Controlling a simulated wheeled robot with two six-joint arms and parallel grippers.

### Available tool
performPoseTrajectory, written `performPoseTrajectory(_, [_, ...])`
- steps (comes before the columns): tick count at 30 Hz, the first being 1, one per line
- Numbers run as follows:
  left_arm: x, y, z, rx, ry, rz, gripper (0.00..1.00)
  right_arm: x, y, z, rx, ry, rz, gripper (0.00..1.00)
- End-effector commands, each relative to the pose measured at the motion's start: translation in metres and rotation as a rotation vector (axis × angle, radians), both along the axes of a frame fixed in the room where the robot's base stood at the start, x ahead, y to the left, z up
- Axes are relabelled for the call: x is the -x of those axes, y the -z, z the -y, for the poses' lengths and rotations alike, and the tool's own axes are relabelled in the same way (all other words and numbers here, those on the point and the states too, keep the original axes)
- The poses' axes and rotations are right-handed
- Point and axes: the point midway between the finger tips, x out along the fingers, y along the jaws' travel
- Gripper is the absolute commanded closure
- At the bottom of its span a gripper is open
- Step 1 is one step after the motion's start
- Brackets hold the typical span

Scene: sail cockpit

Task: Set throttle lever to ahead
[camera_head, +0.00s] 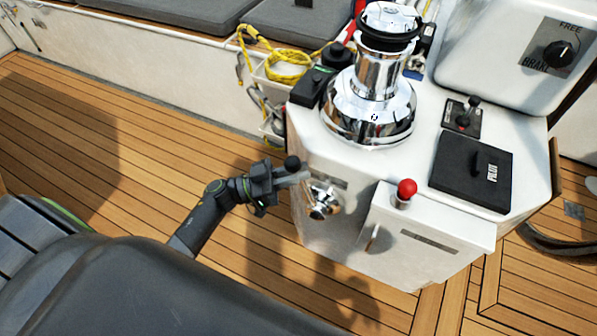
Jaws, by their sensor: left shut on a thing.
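The throttle lever has a black ball knob (291,163) at its top and a chrome hub (321,203) on the left face of the white console. Its shaft is mostly hidden by my gripper. My left gripper (284,179) reaches in from the left and is shut on the throttle lever just below the knob. The lever's lean is hard to tell from this view. My right gripper is out of view.
The white console (345,245) carries a large chrome winch (370,100), a red knob (405,190), a black cover marked PILOT (472,172) and a small black-knobbed lever (469,112). Yellow rope (285,65) hangs behind. The teak deck (150,150) at left is clear.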

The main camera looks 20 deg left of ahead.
Motion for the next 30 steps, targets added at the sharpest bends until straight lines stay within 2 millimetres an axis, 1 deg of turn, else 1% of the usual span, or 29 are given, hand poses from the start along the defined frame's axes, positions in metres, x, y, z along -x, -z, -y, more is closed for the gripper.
performPoseTrajectory(1, [-0.003,-0.007,0.0,0.007,0.0,0.012,0.81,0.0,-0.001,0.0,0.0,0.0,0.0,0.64])
performPoseTrajectory(5, [-0.002,-0.007,0.0,0.007,0.001,0.011,0.64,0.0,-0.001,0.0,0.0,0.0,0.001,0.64])
performPoseTrajectory(6, [-0.002,-0.006,0.0,0.006,0.0,0.009,0.63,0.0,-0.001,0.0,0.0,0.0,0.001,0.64])
performPoseTrajectory(17, [-0.001,-0.003,0.0,0.005,0.0,0.004,0.63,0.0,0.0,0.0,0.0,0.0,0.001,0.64])
performPoseTrajectory(20, [0.001,-0.001,-0.003,0.003,0.0,0.003,0.63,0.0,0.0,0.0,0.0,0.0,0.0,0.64])
performPoseTrajectory(23, [0.006,0.003,-0.011,0.0,0.0,0.001,0.63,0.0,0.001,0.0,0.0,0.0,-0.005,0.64])
performPoseTrajectory(25, [0.013,0.007,-0.021,-0.001,0.001,0.001,0.63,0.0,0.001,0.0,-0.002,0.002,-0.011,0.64])
performPoseTrajectory(26, [0.016,0.008,-0.026,-0.001,0.0,0.001,0.63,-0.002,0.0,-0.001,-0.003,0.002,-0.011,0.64])
performPoseTrajectory(28, [0.025,0.014,-0.04,-0.001,0.0,0.0,0.63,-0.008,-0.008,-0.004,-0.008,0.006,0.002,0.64])
performPoseTrajectory(30, [0.034,0.019,-0.054,-0.002,-0.001,-0.001,0.63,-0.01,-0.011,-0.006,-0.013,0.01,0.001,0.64])
